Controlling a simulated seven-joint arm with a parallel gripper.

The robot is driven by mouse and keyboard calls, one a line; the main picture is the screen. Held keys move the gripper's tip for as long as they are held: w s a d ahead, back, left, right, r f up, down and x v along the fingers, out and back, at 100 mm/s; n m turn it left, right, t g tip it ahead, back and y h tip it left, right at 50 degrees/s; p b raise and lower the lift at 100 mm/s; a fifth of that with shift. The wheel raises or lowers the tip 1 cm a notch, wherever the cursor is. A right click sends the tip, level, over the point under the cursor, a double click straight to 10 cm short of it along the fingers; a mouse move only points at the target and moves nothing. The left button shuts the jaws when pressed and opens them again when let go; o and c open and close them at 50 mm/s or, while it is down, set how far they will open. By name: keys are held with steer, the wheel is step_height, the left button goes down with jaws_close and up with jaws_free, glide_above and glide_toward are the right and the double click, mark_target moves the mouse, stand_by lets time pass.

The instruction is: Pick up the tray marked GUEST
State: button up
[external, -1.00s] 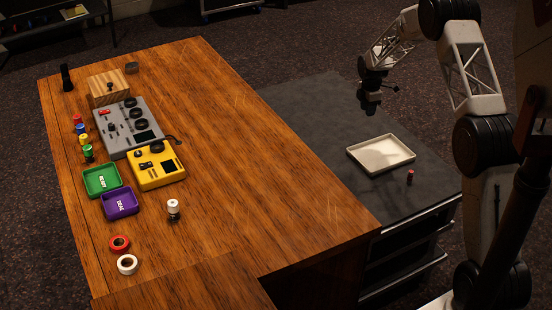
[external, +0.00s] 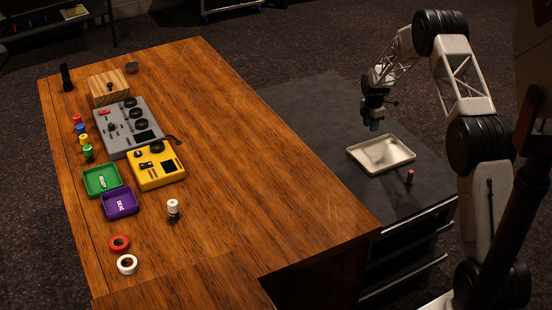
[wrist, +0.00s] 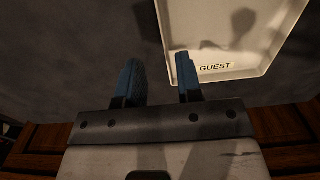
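The tray marked GUEST is a shallow, cream-white rectangular tray (external: 372,158) lying flat on the dark side cabinet in the external view. In the wrist view the tray (wrist: 235,72) fills the upper right, and its GUEST label reads on the near edge. My gripper (external: 374,124) hangs above the tray's back-left edge, apart from it. In the wrist view my gripper (wrist: 158,75) has its two blue fingers spread with nothing between them. The right finger overlaps the tray's left edge in that picture.
A small red-topped cylinder (external: 410,176) stands right of the tray. The wooden desk (external: 260,170) on the left holds a green tray (external: 100,181), a purple tray (external: 120,204), a yellow device (external: 158,168) and a grey mixer (external: 127,126). The cabinet top (external: 310,100) behind the tray is clear.

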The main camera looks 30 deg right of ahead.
steer(key=shift+f, duration=1.2)
steer(key=shift+s+f, duration=0.1)
steer(key=shift+f, duration=2.55)
jaws_close()
